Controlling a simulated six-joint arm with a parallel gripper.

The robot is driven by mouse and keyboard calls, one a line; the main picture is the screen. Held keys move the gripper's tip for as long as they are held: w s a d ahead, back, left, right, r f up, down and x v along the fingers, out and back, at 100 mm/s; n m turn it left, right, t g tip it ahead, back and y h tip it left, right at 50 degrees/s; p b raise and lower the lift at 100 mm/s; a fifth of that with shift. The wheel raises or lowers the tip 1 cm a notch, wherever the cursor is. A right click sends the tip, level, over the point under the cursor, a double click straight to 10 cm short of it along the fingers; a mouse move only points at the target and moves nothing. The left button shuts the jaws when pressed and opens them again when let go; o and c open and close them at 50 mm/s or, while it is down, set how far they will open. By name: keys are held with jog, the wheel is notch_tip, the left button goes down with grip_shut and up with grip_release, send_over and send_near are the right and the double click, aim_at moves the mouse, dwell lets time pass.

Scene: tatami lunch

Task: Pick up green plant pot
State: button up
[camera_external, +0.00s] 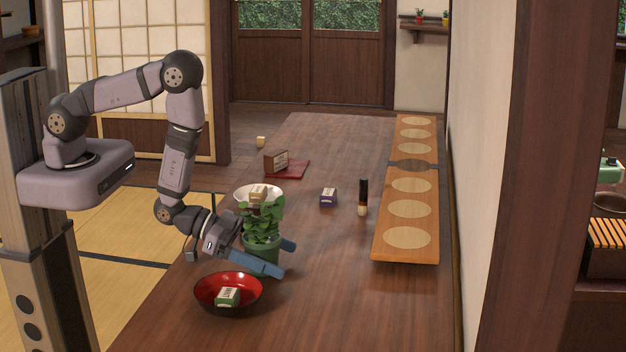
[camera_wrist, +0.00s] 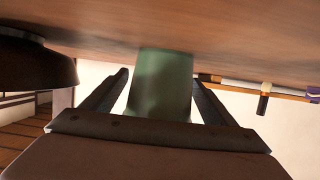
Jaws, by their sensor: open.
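The green plant pot (camera_external: 262,254) stands upright on the table and holds a leafy green plant (camera_external: 262,217). My gripper (camera_external: 283,258) is low over the table with its blue-grey fingers on either side of the pot. In the wrist view the pot (camera_wrist: 163,84) sits between the two open fingers of my gripper (camera_wrist: 160,85), with a narrow gap visible on each side. The wrist picture appears upside down, with the table at the top. The plant's leaves are out of sight there.
A red bowl (camera_external: 212,291) with a small green-and-white box (camera_external: 228,296) stands nearby in front. A white bowl (camera_external: 243,194) with a box is just behind the plant. A purple box (camera_external: 328,197) and a dark bottle (camera_external: 363,196) stand right. A long wooden board (camera_external: 405,250) lies along the right edge.

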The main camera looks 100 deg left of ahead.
jog(key=shift+w+f, duration=0.15)
jog(key=shift+w, duration=0.25)
jog(key=c, duration=1.4)
jog(key=shift+r, duration=5.05)
